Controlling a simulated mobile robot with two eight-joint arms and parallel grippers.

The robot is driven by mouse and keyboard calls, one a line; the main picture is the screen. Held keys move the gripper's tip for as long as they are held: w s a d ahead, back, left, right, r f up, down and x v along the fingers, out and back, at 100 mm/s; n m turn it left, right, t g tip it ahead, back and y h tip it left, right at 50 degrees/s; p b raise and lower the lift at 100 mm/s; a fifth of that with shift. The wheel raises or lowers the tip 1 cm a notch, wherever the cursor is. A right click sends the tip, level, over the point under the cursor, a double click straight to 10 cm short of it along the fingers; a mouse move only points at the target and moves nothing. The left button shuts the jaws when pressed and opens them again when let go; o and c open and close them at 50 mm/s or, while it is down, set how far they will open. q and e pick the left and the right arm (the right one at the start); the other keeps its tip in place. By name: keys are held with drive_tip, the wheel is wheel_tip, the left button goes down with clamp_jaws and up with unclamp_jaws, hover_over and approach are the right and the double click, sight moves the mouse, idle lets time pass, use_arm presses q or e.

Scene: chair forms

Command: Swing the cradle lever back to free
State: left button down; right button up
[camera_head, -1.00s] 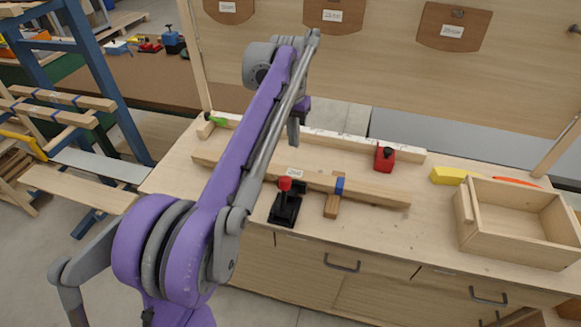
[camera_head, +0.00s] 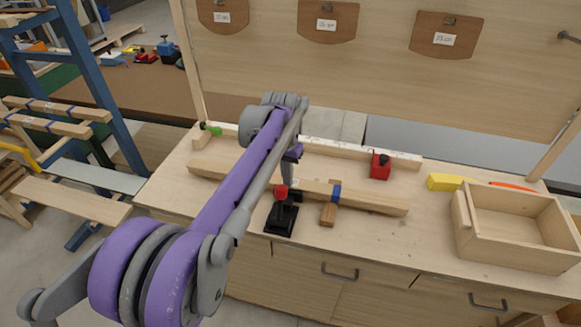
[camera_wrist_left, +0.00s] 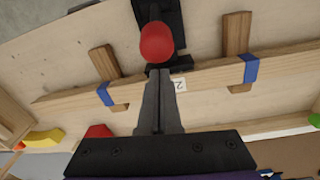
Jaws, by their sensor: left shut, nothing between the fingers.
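The cradle lever has a red knob (camera_head: 281,191) on a black base (camera_head: 280,221) at the front of the bench, before a long wooden bar (camera_head: 375,199). The lever stands roughly upright. My left gripper (camera_head: 286,182) is shut and empty, pointing down just behind the red knob. In the left wrist view the shut fingertips (camera_wrist_left: 160,72) come right up to the red knob (camera_wrist_left: 156,42); whether they touch it I cannot tell. The arm hides part of the bar in the head view. My right gripper is not in view.
A red block (camera_head: 380,166) sits by the white-faced rail behind the bar. A wooden box (camera_head: 515,252) and yellow piece (camera_head: 444,182) are at the right. A wooden block with a blue band (camera_head: 335,192) crosses the bar.

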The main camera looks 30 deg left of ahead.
use_arm(q)
drive_tip(key=shift+s+r, duration=0.2)
drive_tip(key=shift+s, duration=0.45)
drive_tip(key=shift+s, duration=0.1)
drive_tip(key=shift+s+d+r+t, duration=0.15)
drive_tip(key=shift+s+r+t, duration=0.1)
drive_tip(key=shift+s+t, duration=0.25)
drive_tip(key=shift+s+d+r+t, duration=0.15)
drive_tip(key=shift+s+r+t, duration=0.1)
drive_tip(key=shift+s+t, duration=0.25)
drive_tip(key=s+t, duration=0.1)
drive_tip(key=s+t+y+p, duration=0.1)
drive_tip(key=s+t, duration=0.1)
drive_tip(key=s+d+t, duration=0.1)
drive_tip(key=s, duration=0.1)
drive_tip(key=shift+d+r, duration=0.1)
drive_tip(key=shift+r, duration=0.2)
drive_tip(key=t+y, duration=0.2)
drive_tip(key=t, duration=0.5)
approach(282, 198)
wheel_tip(282, 198, down, 3)
drive_tip(key=shift+s+d+f, duration=0.15)
drive_tip(key=shift+s+f, duration=0.05)
drive_tip(key=shift+s, duration=0.25)
drive_tip(key=shift+s+f+g, duration=0.1)
drive_tip(key=shift+f+g, duration=0.05)
drive_tip(key=shift+g, duration=0.15)
